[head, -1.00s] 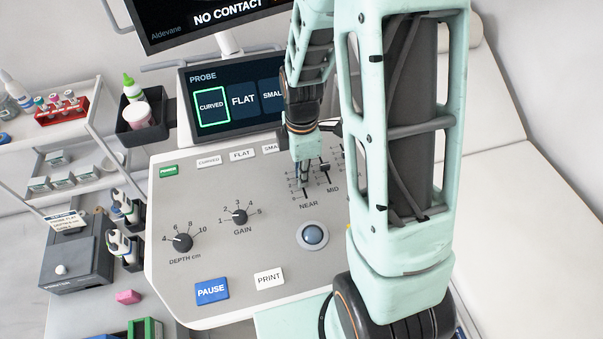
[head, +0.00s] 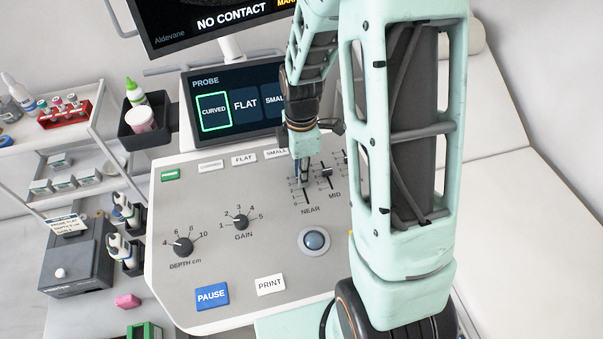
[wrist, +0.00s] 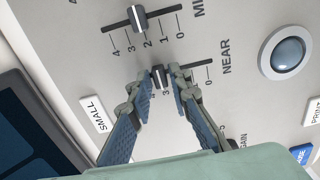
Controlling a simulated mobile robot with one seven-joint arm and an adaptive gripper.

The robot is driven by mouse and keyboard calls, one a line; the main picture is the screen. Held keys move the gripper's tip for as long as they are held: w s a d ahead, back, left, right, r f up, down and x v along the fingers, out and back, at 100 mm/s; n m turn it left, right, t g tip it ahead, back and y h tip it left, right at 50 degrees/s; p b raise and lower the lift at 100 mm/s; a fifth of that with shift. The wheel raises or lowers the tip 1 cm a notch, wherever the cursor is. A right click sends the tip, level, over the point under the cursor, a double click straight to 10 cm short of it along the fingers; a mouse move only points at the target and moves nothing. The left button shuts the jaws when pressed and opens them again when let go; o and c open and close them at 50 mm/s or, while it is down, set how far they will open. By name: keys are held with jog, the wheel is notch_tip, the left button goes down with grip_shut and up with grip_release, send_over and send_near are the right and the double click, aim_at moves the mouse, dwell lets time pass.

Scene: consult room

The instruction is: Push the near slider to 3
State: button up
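The near slider's knob (wrist: 160,76) is small and grey with a pale centre line, and sits at the 3 mark in the wrist view. My gripper (wrist: 162,74) has one finger on each side of the knob along its slot, closed in on it. Any fine gap there is too small to tell. The near scale's 0 end shows right of my fingers; its high end is hidden behind the left finger. In the head view, my gripper (head: 303,180) reaches down over the upper part of the near scale and hides the knob.
The mid slider (wrist: 139,18) stands close by at about 2. The trackball (head: 314,240), gain knob (head: 240,222) and depth knob (head: 183,246) are on the panel (head: 215,267). The probe screen (head: 233,105) stands behind. A white couch (head: 510,190) is at the right.

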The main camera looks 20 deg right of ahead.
jog(key=shift+o, duration=0.8)
notch_tip(320, 180, up, 12)
dwell(0.3)
